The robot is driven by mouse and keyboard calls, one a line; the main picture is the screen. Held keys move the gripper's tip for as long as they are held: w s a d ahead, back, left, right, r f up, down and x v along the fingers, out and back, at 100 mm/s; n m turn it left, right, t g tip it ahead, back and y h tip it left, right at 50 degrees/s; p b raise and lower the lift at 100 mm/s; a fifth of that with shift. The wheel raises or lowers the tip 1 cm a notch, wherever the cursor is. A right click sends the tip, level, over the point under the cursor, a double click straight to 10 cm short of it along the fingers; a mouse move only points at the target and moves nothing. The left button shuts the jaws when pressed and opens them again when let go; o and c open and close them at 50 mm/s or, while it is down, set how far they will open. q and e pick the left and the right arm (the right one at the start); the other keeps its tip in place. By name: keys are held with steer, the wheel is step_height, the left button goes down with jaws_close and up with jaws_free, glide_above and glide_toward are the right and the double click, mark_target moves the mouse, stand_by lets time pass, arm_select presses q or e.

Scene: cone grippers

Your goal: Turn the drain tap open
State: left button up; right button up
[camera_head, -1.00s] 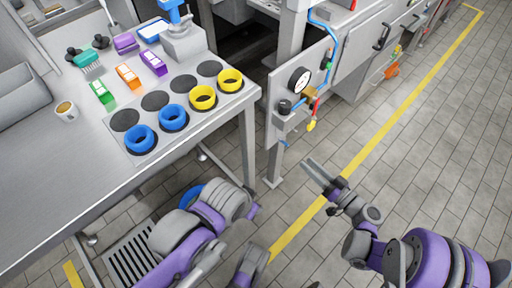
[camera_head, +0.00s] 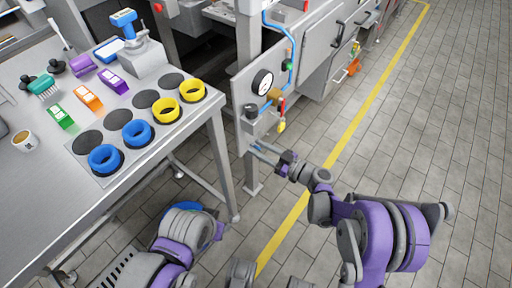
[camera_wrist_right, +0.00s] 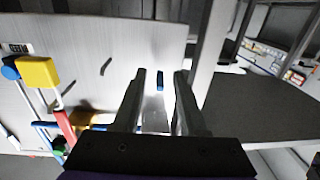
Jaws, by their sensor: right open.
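A small blue lever, seemingly the drain tap's handle, shows in the right wrist view (camera_wrist_right: 160,82) between the fingertips, in front of a pale panel. A grey body lies below it; I cannot tell whether the two are joined. In the head view only a bit of blue shows there, mostly hidden by the fingers. My right gripper (camera_head: 260,151) is open at the lower part of the panel, and its fingers also show in the wrist view (camera_wrist_right: 160,74). They flank the lever without closing on it; contact cannot be told. My left gripper is not in view.
The panel (camera_head: 243,88) carries a gauge (camera_head: 262,83), a brass valve with a red lever (camera_head: 282,105), a yellow tag (camera_head: 281,126) and a green knob (camera_head: 287,67). A steel table (camera_head: 40,205) with blue and yellow rings stands left. Floor at the right is clear.

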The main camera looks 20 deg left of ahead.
steer(key=shift+w+a, duration=0.2)
steer(key=shift+a, duration=0.5)
jaws_close()
